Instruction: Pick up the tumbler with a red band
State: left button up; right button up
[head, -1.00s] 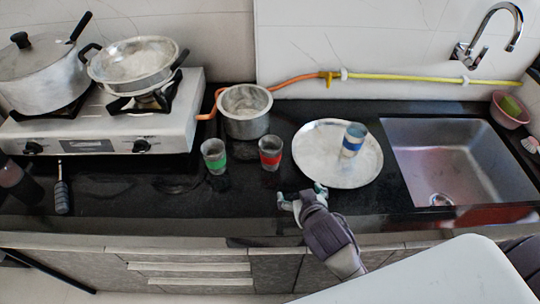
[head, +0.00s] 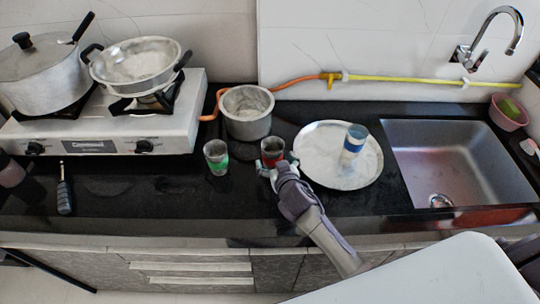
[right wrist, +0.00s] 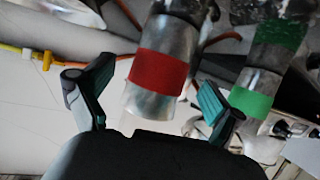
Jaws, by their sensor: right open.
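The tumbler with a red band (head: 272,147) stands on the black counter, its lower part partly hidden behind my right gripper (head: 268,169). In the right wrist view the red-banded tumbler (right wrist: 162,70) appears between the two open fingers of my right gripper (right wrist: 155,100). I see a gap beside it and cannot tell whether a finger touches it. A tumbler with a green band (head: 216,157) stands to its left, and also shows at the right of the wrist view (right wrist: 262,85). My left gripper is not in view.
A metal plate (head: 335,175) holding a blue-banded tumbler (head: 354,142) lies to the right, close to my right arm. A metal pot (head: 246,115) stands behind. The stove (head: 180,125) is left and the sink (head: 455,160) right.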

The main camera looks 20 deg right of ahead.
aim_at(270, 151)
jog(key=x, duration=0.3)
jog(key=shift+w+a+f, duration=0.1)
jog(key=shift+w+f, duration=0.05)
jog(key=shift+w, duration=0.15)
jog(key=shift+s, duration=0.15)
jog(key=shift+c, duration=1.3)
jog(key=c, duration=1)
